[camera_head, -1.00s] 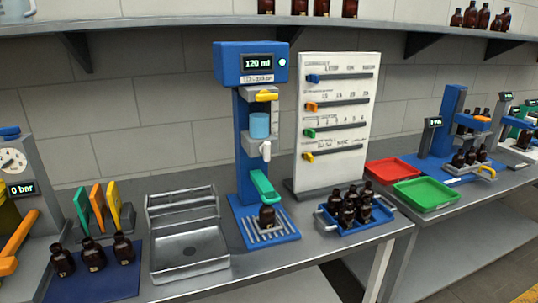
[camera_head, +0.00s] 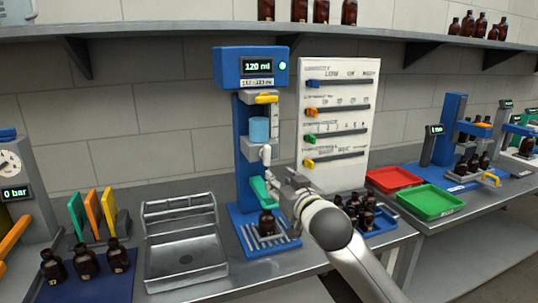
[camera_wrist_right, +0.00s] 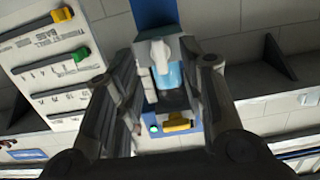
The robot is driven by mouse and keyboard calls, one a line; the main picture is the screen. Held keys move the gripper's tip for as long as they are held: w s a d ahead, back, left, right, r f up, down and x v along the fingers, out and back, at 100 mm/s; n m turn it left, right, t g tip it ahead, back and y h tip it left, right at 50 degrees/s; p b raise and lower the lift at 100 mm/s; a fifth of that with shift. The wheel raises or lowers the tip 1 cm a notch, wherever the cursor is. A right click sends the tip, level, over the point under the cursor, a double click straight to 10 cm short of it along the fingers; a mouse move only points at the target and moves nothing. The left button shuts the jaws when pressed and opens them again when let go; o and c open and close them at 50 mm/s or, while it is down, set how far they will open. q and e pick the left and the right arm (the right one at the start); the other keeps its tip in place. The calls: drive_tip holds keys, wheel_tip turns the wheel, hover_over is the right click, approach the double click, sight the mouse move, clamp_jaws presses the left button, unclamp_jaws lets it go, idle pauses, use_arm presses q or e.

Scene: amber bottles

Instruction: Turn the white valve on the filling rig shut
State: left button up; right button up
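The filling rig (camera_head: 240,66) is a blue stand with a display reading 120 ml. Its white valve (camera_head: 266,153) sits below the light-blue vessel (camera_head: 259,128). My right gripper (camera_head: 274,180) is just below and in front of the valve, partly covering the rig's column. In the right wrist view, the white valve (camera_wrist_right: 160,52) shows between the two spread fingers (camera_wrist_right: 170,66), with no clear contact. The gripper is open and empty. A teal lever (camera_head: 261,191) and an amber bottle (camera_head: 267,222) are beneath it. My left gripper is not in view.
A white slider board (camera_head: 340,110) stands right of the rig. My right arm partly hides a blue tray of amber bottles (camera_head: 366,214). A metal sink-like tray (camera_head: 185,255) is at left. Red (camera_head: 394,178) and green (camera_head: 430,201) trays lie farther right.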

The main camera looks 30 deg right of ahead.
sight(268, 151)
drive_tip(key=shift+t+h, duration=0.3)
drive_tip(key=w+d+r+p, duration=0.1)
drive_tip(key=w, duration=0.2)
drive_tip(key=w+d+r, duration=0.1)
drive_tip(key=w, duration=0.3)
drive_tip(key=w+d+r+p, duration=0.1)
drive_tip(key=w+r, duration=0.1)
drive_tip(key=w, duration=0.1)
drive_tip(key=shift+w+p, duration=0.15)
drive_tip(key=shift+p, duration=0.2)
drive_tip(key=shift+f, duration=0.1)
clamp_jaws()
